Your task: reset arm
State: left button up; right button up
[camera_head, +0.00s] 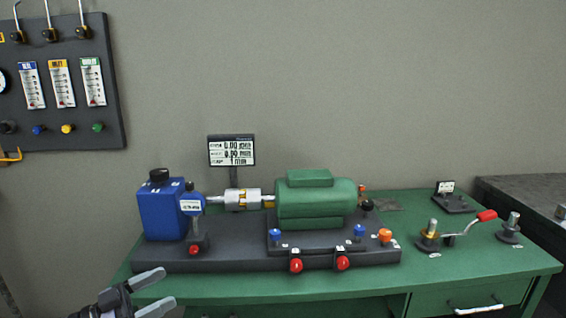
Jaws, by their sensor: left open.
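My left gripper (155,292) shows at the bottom left of the head view, in front of the green table's near edge. Its two grey fingers are spread apart with nothing between them. It is apart from the machine on the table. My right gripper is not in the head view.
A green table (460,270) bears a dark base plate (225,262) with a blue pump (163,212), a silver coupling (242,200) and a green motor (315,202). A red-handled crank (487,216) stands at the right. A gauge panel (75,115) hangs on the wall.

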pick_arm(q)
jog(key=s+d+f+n+t+y, duration=0.4)
jog(key=s+d+f+n+y, duration=0.25)
jog(key=s+d+f, duration=0.35)
jog(key=s+a+f+n+g+y, duration=0.1)
jog(key=s+f+g+y, duration=0.1)
jog(key=s+f+y, duration=0.2)
jog(key=s+a+f+n+g+y+p, duration=0.1)
jog(key=s+f, duration=0.4)
jog(key=s, duration=0.6)
jog(key=n+g+y, duration=0.1)
jog(key=g+y, duration=0.1)
jog(key=shift+f+y, duration=0.15)
jog(key=shift+y, duration=0.2)
